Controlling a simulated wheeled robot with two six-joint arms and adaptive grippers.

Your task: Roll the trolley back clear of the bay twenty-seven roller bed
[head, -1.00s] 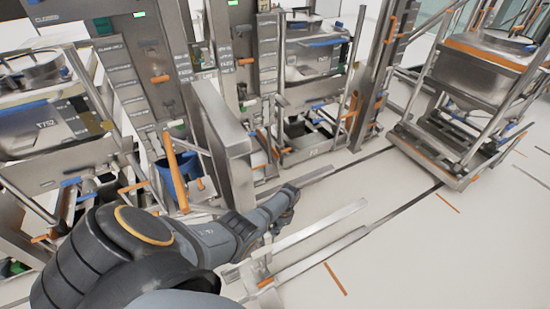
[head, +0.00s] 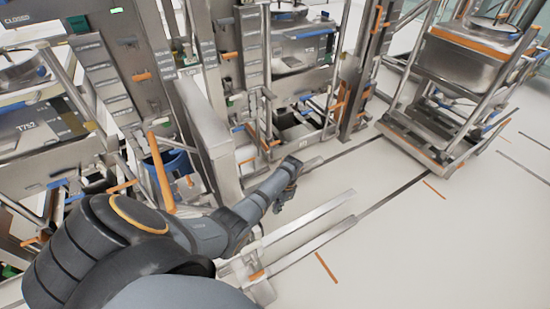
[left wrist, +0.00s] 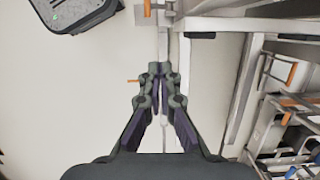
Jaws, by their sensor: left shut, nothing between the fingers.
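My left gripper (head: 288,178) reaches out over the floor in the head view, next to the steel racks. In the left wrist view its two dark fingers (left wrist: 160,75) are together and empty, above a pale rail and floor. A tall steel frame (head: 432,150) carrying a steel bin (head: 465,70) with an orange band stands at the right, apart from my gripper. It looks like a trolley; its wheels are not clear. Several bays stand at the left and middle, and I cannot read a twenty-seven on any. My right gripper is out of view.
Long low steel rails (head: 305,218) lie on the floor just beyond and below my left gripper. A steel post (head: 210,135) and a blue holder (head: 170,162) stand close to my left arm. White floor (head: 430,240) at the lower right is clear.

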